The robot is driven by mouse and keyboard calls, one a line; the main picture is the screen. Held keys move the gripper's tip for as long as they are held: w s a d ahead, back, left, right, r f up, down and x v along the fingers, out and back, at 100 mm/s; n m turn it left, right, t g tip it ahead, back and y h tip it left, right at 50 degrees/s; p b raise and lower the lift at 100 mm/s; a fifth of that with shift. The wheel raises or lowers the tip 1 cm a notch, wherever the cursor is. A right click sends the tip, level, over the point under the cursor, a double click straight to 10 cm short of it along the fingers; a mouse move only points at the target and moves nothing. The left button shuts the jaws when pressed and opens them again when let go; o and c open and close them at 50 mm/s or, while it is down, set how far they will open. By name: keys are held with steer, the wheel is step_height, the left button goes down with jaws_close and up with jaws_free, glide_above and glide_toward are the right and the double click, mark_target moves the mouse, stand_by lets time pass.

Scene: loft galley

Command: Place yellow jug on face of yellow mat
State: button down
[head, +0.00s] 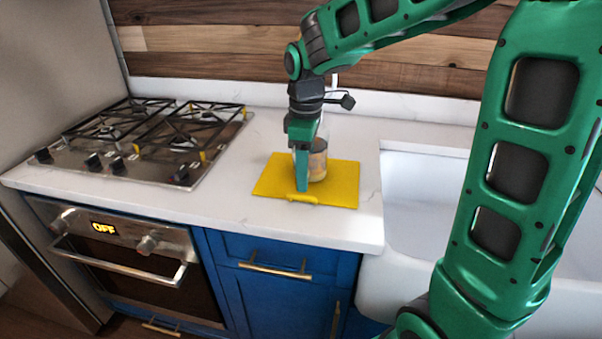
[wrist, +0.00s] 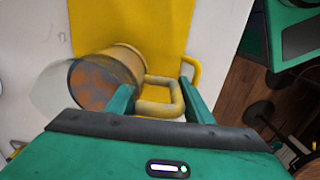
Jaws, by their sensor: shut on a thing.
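The yellow jug (head: 318,166) is upright at the mat's middle in the head view, partly hidden behind my gripper (head: 302,187). In the wrist view the jug's round body (wrist: 122,66) lies left of centre, with a brownish, mottled opening. Its squared handle is between the fingers of my gripper (wrist: 160,101), which is shut on it. The yellow mat (head: 268,183) lies flat on the white counter, with a small loop at its front edge. The mat also shows behind the jug in the wrist view (wrist: 150,25). I cannot tell whether the jug's base touches it.
A gas stovetop (head: 150,140) is on the left, above an oven (head: 130,262). A white sink (head: 410,205) is on the right. A pale, see-through shape (head: 326,122) stands behind the jug. White counter is clear between stovetop and mat.

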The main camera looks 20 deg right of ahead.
steer(key=shift+f, duration=0.3)
steer(key=c, duration=1.2)
jaws_free()
steer(key=shift+o, duration=0.2)
step_height(320, 180, up, 12)
steer(key=shift+s+r, duration=0.1)
steer(key=s+d+f+m, duration=0.4)
steer(key=s+d+m, duration=0.1)
steer(key=s, duration=0.3)
steer(key=s+d+f+m, duration=0.4)
steer(key=s+d+m, duration=0.2)
steer(key=s, duration=0.3)
steer(key=s+d+f+m, duration=0.5)
steer(key=s+m, duration=0.1)
steer(key=s, duration=0.2)
steer(key=shift+s+d+m, duration=0.15)
steer(key=shift+s+m, duration=0.1)
steer(key=shift+m, duration=0.05)
